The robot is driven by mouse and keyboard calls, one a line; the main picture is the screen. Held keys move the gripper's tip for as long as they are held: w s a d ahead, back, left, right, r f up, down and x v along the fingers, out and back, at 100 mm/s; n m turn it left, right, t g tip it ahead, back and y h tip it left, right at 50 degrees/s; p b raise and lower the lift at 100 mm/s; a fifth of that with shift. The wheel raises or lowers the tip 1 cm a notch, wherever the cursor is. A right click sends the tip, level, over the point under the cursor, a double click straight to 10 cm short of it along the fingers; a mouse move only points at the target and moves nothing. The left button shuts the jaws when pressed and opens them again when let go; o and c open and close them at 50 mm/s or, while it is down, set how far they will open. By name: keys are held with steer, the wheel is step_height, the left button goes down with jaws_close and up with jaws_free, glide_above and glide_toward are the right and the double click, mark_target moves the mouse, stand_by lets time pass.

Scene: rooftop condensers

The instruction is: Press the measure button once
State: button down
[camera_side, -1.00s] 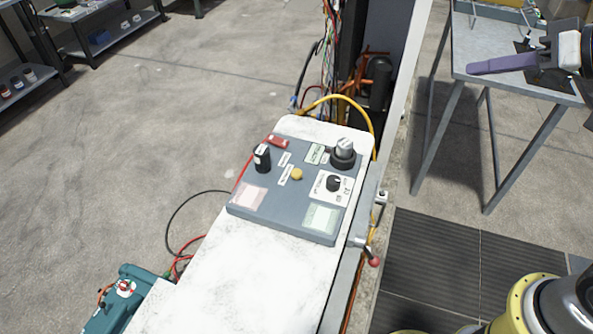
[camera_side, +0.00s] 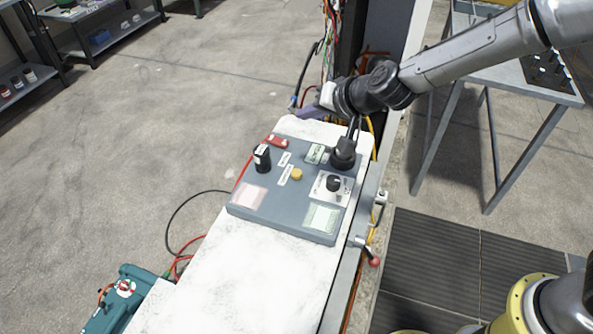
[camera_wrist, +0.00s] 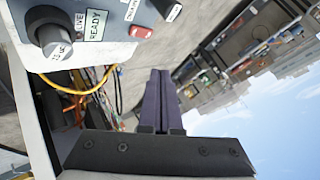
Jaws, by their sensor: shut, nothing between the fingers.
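A grey control panel (camera_side: 248,205) lies on the white slab in the side view. A round yellow button (camera_side: 297,174) stands near its middle, beside a small white label too small to read. My gripper (camera_side: 302,115) is at the far end of the slab, beyond the panel and apart from the yellow button. Its purple fingers are shut and empty; they also show in the wrist view (camera_wrist: 160,75). The wrist view shows the panel's edge (camera_wrist: 110,48) at top left, with labels reading LIVE and READY. The yellow button is not visible there.
The panel also carries a black knob (camera_side: 262,158), a tall dark knob (camera_side: 343,153), a small dial (camera_side: 333,184) and a red piece (camera_side: 277,142). Cables and a tall open cabinet (camera_side: 385,40) stand behind. A red-tipped lever (camera_side: 374,262) sits at the right edge.

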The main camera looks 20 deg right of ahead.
mark_target(299, 175)
steer(key=shift+n+g, duration=0.3)
steer(key=shift+g, duration=0.1)
steer(key=a+f, duration=0.1)
steer(key=s+a+f, duration=0.1)
steer(key=f, duration=0.1)
steer(key=shift+s+a+f, duration=0.15)
steer(key=shift+a+f, duration=0.05)
steer(key=shift+f, duration=0.05)
steer(key=shift+f, duration=4.4)
steer(key=shift+f, duration=0.1)
steer(key=shift+f, duration=0.3)
